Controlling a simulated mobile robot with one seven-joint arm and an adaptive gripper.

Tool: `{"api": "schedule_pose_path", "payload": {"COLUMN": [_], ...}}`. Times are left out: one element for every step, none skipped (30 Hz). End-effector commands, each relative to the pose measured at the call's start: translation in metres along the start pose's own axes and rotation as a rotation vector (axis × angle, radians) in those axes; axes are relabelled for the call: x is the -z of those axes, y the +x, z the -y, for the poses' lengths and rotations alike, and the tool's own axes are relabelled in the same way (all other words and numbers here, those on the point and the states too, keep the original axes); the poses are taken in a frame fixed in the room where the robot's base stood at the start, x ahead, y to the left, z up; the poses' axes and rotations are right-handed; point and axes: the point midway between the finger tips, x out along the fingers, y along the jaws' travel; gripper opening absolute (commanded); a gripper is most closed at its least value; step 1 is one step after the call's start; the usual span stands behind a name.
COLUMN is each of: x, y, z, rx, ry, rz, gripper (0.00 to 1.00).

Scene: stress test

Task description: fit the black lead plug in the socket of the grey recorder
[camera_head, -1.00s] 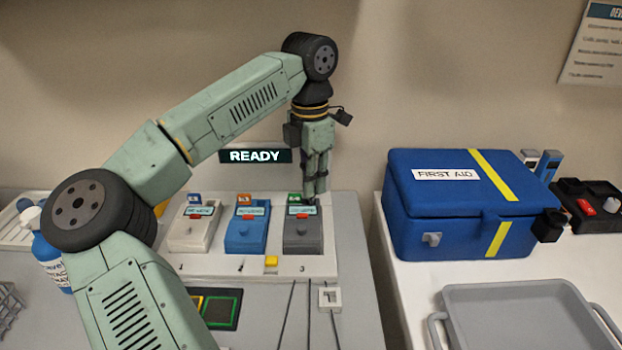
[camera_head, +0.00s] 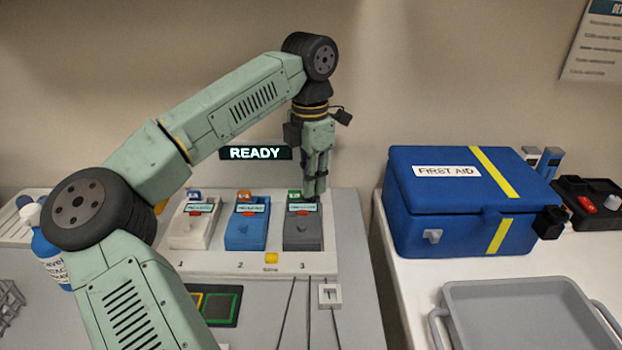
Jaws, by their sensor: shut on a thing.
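The grey recorder (camera_head: 303,236) stands third and rightmost in a row on a pale board, above the number 3. It has a small green tag and a lit label at its back. My gripper (camera_head: 315,192) points straight down at the recorder's back right edge, its fingers close together. It is shut on a small dark thing, which I take to be the black lead plug. The fingers hide most of it. The recorder's socket cannot be made out, so I cannot tell whether plug and socket touch.
A white recorder (camera_head: 193,231) and a blue recorder (camera_head: 246,233) stand left of the grey one. Thin dark leads (camera_head: 309,310) run along the front bench. A blue first aid box (camera_head: 460,215) and a grey tray (camera_head: 520,320) are on the right. A READY sign (camera_head: 255,153) is behind.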

Motion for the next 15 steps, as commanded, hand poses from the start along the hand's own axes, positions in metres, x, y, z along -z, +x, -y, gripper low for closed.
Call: {"api": "schedule_pose_path", "payload": {"x": [0.0001, 0.0000, 0.0000, 0.0001, 0.0000, 0.0000, 0.0000, 0.0000, 0.0000, 0.0000, 0.0000, 0.0000, 0.0000, 0.0000, 0.0000], "y": [0.0011, 0.0015, 0.0021, 0.0026, 0.0031, 0.0037, 0.0042, 0.0046, 0.0052, 0.0057, 0.0061, 0.0067, 0.0072, 0.0077, 0.0083], "z": [0.0000, 0.0000, 0.0000, -0.0001, -0.0001, -0.0001, -0.0001, -0.0001, -0.0001, -0.0002, -0.0002, -0.0002, -0.0002, -0.0002, -0.0002], "rx": [0.000, 0.000, 0.000, 0.000, 0.000, 0.000, 0.000, 0.000, 0.000, 0.000, 0.000, 0.000, 0.000, 0.000, 0.000], "ry": [0.000, 0.000, 0.000, 0.000, 0.000, 0.000, 0.000, 0.000, 0.000, 0.000, 0.000, 0.000, 0.000, 0.000, 0.000], "rz": [0.000, 0.000, 0.000, 0.000, 0.000, 0.000, 0.000, 0.000, 0.000, 0.000, 0.000, 0.000, 0.000, 0.000, 0.000], "gripper": [0.00, 0.00, 0.00, 0.00, 0.00, 0.00, 0.00, 0.00, 0.00, 0.00, 0.00, 0.00, 0.00, 0.00, 0.00]}}
